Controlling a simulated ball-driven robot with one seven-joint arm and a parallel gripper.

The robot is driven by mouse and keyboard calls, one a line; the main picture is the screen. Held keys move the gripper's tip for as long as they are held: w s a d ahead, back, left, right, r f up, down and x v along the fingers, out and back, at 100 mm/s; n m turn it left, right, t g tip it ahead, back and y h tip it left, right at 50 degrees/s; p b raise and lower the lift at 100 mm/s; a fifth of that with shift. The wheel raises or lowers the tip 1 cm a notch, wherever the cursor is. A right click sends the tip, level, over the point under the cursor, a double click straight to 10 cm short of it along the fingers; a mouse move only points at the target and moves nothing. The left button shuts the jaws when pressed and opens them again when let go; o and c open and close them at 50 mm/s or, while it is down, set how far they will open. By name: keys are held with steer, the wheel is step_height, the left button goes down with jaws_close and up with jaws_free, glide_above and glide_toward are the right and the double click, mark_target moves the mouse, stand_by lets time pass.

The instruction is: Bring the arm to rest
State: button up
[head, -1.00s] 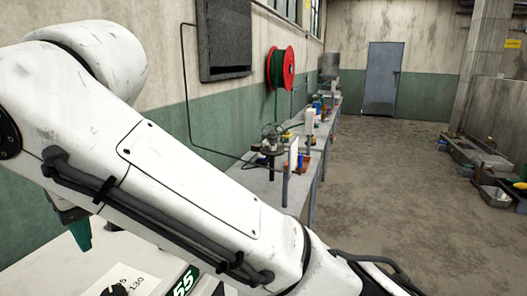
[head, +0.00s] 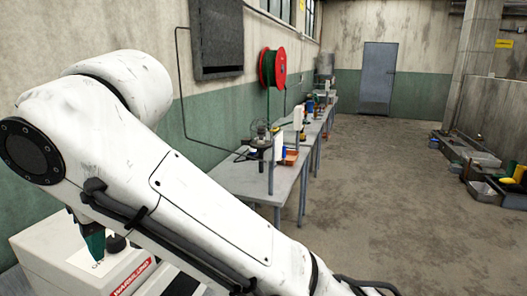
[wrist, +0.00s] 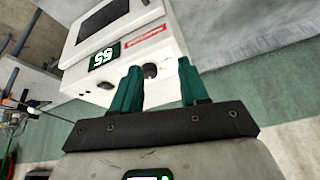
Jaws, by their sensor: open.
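My gripper (wrist: 160,67) is open and empty, its two teal fingers spread apart in the wrist view. In the head view one teal finger (head: 93,242) shows below my white arm, and the rest of the gripper is hidden behind the arm. The fingers are by the front of a white machine (wrist: 78,58) with a dark window, a green display reading 55, a red label and a black knob (wrist: 150,71). I cannot tell whether they touch it. The machine also shows at the lower left in the head view (head: 48,262), partly covered by my arm.
A long grey workbench (head: 238,182) with assorted items runs along the left wall. A red-rimmed spool (head: 272,67) and a dark wall box (head: 216,38) hang above it. Trays (head: 480,190) lie on the floor at the right. The middle floor is clear.

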steer(key=s+d+f+m+y, duration=0.1)
steer(key=d+f+m, duration=0.2)
steer(key=d+f, duration=0.95)
steer(key=d+f+m, duration=0.4)
steer(key=d+f, duration=0.5)
steer(key=f, duration=0.7)
steer(key=s+d+f+m+h, duration=0.1)
steer(key=s+d+f, duration=0.4)
steer(key=s+d, duration=0.3)
steer(key=s+d+f+m+h, duration=0.2)
steer(key=s+d+f, duration=0.3)
steer(key=s+d, duration=0.3)
steer(key=s+d+f+m+g+h, duration=0.1)
steer(key=s+d+f+h, duration=0.1)
steer(key=s+d+f, duration=0.3)
steer(key=s+d, duration=0.3)
steer(key=d, duration=0.2)
steer(key=shift+s+m, duration=0.3)
steer(key=shift+s, duration=0.1)
